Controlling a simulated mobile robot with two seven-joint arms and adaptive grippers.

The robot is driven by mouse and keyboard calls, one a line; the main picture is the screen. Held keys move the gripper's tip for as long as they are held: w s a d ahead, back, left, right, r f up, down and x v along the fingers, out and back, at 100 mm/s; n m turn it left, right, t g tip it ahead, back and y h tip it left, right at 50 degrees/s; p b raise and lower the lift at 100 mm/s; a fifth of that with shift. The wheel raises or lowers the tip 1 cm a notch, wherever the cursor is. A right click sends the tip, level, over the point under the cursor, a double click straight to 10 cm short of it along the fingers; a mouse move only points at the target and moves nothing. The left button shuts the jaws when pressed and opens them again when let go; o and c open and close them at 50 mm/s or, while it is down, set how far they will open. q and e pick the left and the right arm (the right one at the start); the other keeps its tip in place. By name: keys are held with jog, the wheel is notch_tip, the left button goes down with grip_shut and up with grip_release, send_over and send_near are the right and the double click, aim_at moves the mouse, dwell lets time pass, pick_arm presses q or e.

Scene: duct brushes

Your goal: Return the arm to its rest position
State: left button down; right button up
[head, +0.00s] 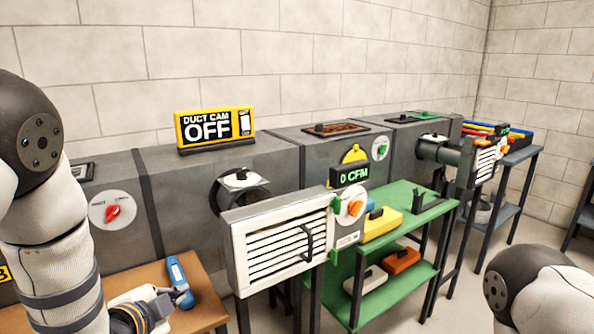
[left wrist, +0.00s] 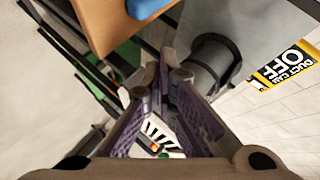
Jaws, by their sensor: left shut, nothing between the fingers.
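My left arm comes in from the left in the head view and bends down to the lower edge. My left gripper (head: 162,299) is low in front of the wooden table, close to a blue hand-held device (head: 180,284) in that picture. In the left wrist view the fingers of my left gripper (left wrist: 160,72) meet at their tips, with nothing between them. The blue device (left wrist: 145,7) shows partly at the top edge there, apart from the fingers. Part of my right arm shows at the lower right of the head view; its gripper is out of sight.
A grey duct runs along the wall, with a red knob (head: 112,212) and a "DUCT CAM OFF" sign (head: 215,128). A white louvred panel (head: 283,222) juts forward. A green cart (head: 418,213) carries a yellow case (head: 382,223). The wooden table (head: 150,272) is at lower left.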

pick_arm(q)
jog(key=s+f+n+g+y, duration=0.1)
jog(key=s+f+n+g, duration=0.65)
jog(key=s+f, duration=1.1)
jog(key=s+d+f+n+g, duration=0.1)
jog(key=s+n+g, duration=0.5)
jog(key=s, duration=1.7)
jog(key=shift+s+f+g, duration=0.35)
jog(key=shift+f, duration=0.3)
